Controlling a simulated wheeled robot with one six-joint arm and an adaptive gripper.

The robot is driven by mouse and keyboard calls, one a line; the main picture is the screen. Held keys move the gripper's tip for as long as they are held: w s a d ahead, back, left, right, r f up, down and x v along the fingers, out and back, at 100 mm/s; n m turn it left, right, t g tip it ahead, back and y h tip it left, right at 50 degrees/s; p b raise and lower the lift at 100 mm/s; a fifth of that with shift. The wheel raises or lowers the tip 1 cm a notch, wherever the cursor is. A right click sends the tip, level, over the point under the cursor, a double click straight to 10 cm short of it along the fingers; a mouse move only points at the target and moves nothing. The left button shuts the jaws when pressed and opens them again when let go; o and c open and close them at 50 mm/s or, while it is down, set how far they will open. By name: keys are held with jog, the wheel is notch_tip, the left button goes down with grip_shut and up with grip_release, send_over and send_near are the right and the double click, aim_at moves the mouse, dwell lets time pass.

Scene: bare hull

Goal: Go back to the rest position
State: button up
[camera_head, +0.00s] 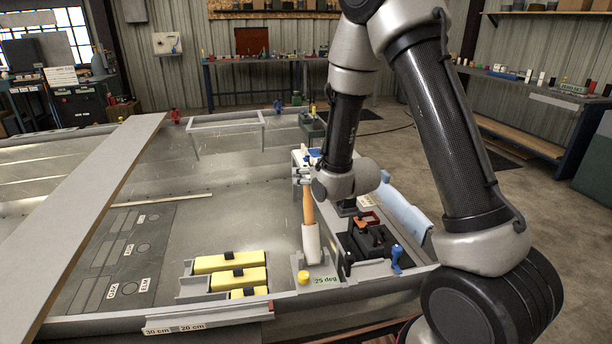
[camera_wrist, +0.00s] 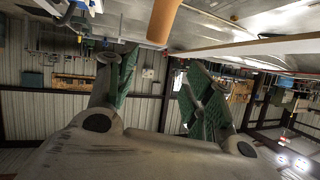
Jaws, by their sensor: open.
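My gripper (camera_head: 303,176) is at the end of my arm, above the front part of the hull, pointing left in the head view. In the wrist view its two green-padded fingers (camera_wrist: 158,90) stand wide apart with nothing between them. A wooden handle (camera_head: 308,208) stands upright in a pale sleeve (camera_head: 311,243), just below my gripper. The handle also shows at the top of the wrist view (camera_wrist: 163,18), outside the fingers. In the head view my wrist partly hides the fingers, and I cannot tell how close they are to the handle.
Yellow blocks (camera_head: 229,262) lie in a grey rack to the left. A black tool caddy (camera_head: 365,240) and a blue clamp (camera_head: 396,258) are below my wrist on the right. A long plank (camera_head: 95,205) crosses the hull. The hull floor (camera_head: 235,215) left of my gripper is mostly clear.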

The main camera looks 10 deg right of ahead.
jog(key=s+d+f+g+h, duration=0.2)
jog(key=s+f+g, duration=0.3)
jog(key=s+f, duration=0.3)
jog(key=s+d+r+g, duration=0.1)
jog(key=s+d+g, duration=0.25)
jog(key=s, duration=0.25)
jog(key=s+d+r, duration=0.5)
jog(key=s+r, duration=0.6)
jog(key=r, duration=0.1)
jog(key=s+d+r+m+h, duration=0.1)
jog(key=s+d+r, duration=0.3)
jog(key=s+r, duration=0.7)
jog(key=shift+d+r+m+h, duration=0.3)
jog(key=shift+d+r, duration=0.1)
jog(key=shift+r, duration=0.65)
